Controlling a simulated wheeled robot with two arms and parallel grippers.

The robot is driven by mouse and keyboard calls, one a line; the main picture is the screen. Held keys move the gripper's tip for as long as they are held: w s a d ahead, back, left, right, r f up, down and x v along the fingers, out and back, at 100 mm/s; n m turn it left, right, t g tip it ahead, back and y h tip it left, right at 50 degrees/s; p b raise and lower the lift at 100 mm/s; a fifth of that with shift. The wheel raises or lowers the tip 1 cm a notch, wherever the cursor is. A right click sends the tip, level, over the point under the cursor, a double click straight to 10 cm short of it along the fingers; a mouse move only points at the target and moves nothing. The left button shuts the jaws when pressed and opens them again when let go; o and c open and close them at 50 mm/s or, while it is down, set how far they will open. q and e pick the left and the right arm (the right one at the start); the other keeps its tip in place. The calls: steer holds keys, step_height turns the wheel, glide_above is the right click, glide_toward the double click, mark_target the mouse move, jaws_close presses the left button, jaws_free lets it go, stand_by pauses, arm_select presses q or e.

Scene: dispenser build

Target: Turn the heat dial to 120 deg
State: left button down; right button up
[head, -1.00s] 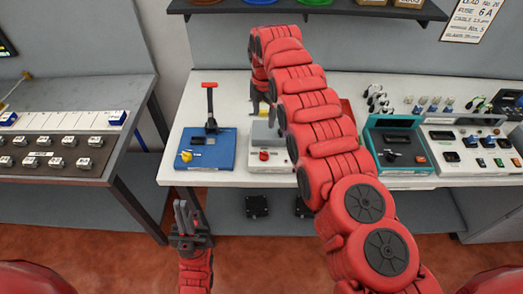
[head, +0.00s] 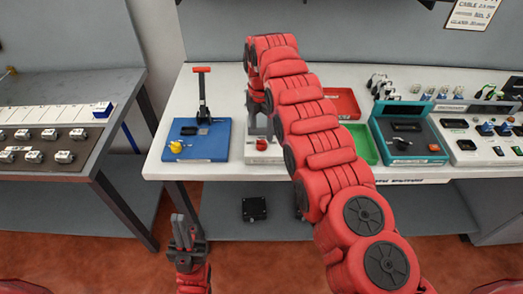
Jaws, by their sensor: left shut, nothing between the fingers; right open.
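Several dials show on the bench and no readable label tells which one is the heat dial. A white device (head: 255,157) has a red knob (head: 262,144) on its front. A teal device (head: 385,133) has a dark dial (head: 402,144) on its dark face. A blue device (head: 188,150) has a yellow knob (head: 176,147). My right gripper (head: 262,112) is open above the back of the white device, partly hidden by my own arm; contact cannot be told. My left gripper (head: 179,219) is shut and empty, low in front of the bench.
A black lever with a red handle (head: 202,70) rises from the blue device. A red tray (head: 341,102) and a green tray (head: 363,144) lie between my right arm and the teal device. A white control panel (head: 480,140) stands at right. A grey table (head: 60,90) is at left.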

mark_target(261, 141)
step_height(261, 141, down, 3)
steer(key=shift+r+b, duration=0.1)
steer(key=shift+b, duration=0.55)
steer(key=shift+f+p, duration=0.5)
steer(key=shift+f, duration=0.7)
jaws_close()
